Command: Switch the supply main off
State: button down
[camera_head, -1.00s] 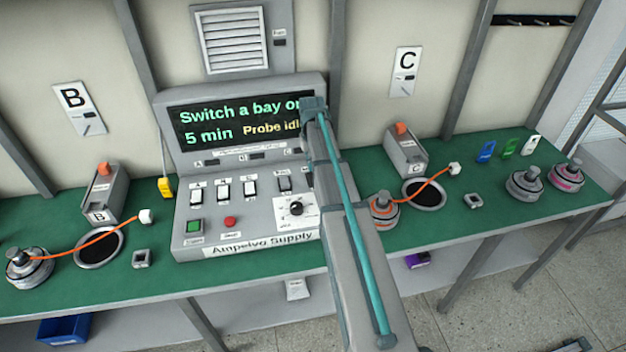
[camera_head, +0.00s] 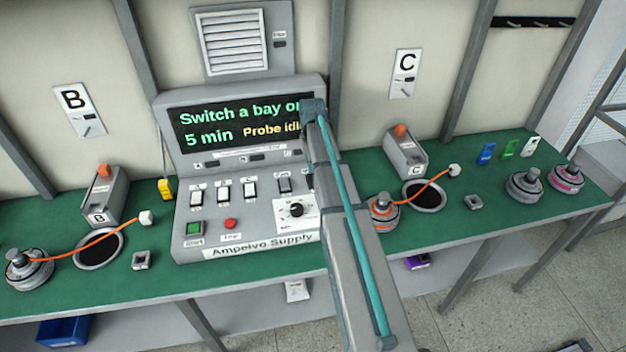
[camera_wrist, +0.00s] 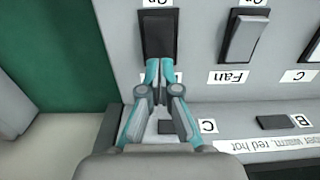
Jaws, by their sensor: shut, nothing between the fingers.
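The supply console (camera_head: 195,240), labelled "Ampelvo Supply", stands on the green bench. Its screen (camera_head: 225,125) reads "Switch a bay on", "5 min" and a partly hidden "Probe idle". In the wrist view, which looks upside down, a dark rocker switch (camera_wrist: 157,35) sits beside the Fan switch (camera_wrist: 242,38). The dark rocker's name label is hidden behind my gripper (camera_wrist: 160,64). My gripper is shut and empty, fingertips at the rocker's edge nearest me in that view. I cannot tell whether they touch it. In the head view my arm hides the gripper and this rocker.
The console also carries a green button (camera_head: 194,228), a red button (camera_head: 231,223) and a dial (camera_head: 296,210). Bay B's box (camera_head: 103,195) stands left and bay C's box (camera_head: 405,152) right. Hub motors (camera_head: 525,185) and orange cables lie along the bench.

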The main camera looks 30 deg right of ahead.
aim_at(311, 176)
jog(key=shift+f+b, duration=0.5)
jog(key=shift+f, duration=0.7)
dwell(1.0)
jog(key=shift+r, duration=0.15)
jog(key=shift+r+p, duration=2.05)
jog(key=shift+r, duration=1.35)
jog(key=shift+a, duration=0.1)
